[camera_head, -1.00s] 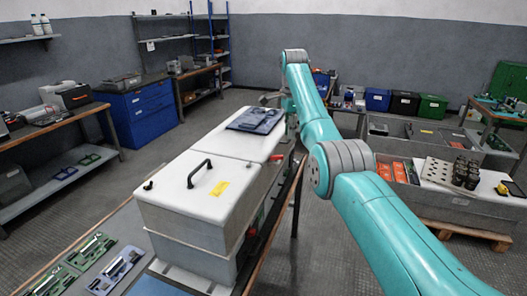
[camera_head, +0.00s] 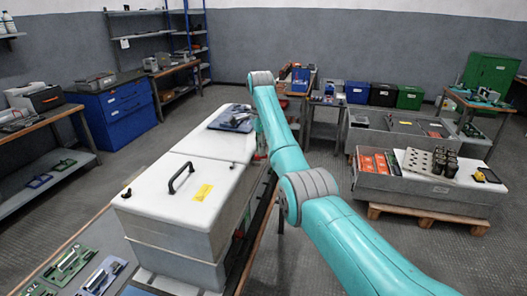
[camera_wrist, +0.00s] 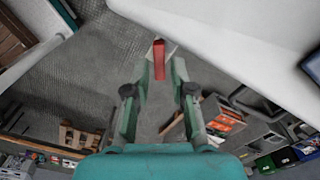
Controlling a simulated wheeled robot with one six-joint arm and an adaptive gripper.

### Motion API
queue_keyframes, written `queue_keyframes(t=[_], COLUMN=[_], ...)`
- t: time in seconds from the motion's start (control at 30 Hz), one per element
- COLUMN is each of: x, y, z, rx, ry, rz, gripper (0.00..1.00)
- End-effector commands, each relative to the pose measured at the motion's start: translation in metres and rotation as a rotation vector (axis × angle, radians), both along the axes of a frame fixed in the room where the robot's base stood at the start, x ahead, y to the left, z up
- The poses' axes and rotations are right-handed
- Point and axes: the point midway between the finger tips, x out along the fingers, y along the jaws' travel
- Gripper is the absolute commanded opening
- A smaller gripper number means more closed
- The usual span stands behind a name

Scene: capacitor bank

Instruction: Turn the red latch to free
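In the wrist view the red latch (camera_wrist: 159,58) juts out below the edge of a white cabinet (camera_wrist: 225,35). My gripper (camera_wrist: 163,68) is open, with one finger on each side of the latch. The left finger is very close to the latch; I cannot tell if it touches. A gap shows between the latch and the right finger. In the head view the long white cabinet (camera_head: 205,173), with a black handle on its lid, stands left of my arm.
A blue-grey tray (camera_head: 234,122) lies on the cabinet's far lid. A low grey crate (camera_head: 420,195) on a pallet, with red boxes and black cylinders, stands to the right. Open floor (camera_head: 310,250) lies between it and the cabinet. Green circuit boards (camera_head: 70,264) lie at front left.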

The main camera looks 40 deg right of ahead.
Motion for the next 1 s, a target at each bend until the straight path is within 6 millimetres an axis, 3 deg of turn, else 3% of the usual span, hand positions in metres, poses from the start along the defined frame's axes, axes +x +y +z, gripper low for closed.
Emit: queue_keyframes(t=[0.2,0.5,0.53,0.6,0.63,1.0], x=[0.001,0.001,0.001,0.001,0.001,0.001], y=[0.006,0.006,0.006,0.006,0.006,0.006], z=[-0.017,-0.019,-0.019,-0.019,-0.019,-0.019], rx=[0.0,0.0,0.0,0.0,0.0,0.0], ry=[0.0,0.0,0.0,0.0,0.0,0.0], rz=[-0.002,-0.003,-0.003,-0.003,-0.003,0.021], gripper=[0.24,0.24,0.21,0.04,0.0,0.0])
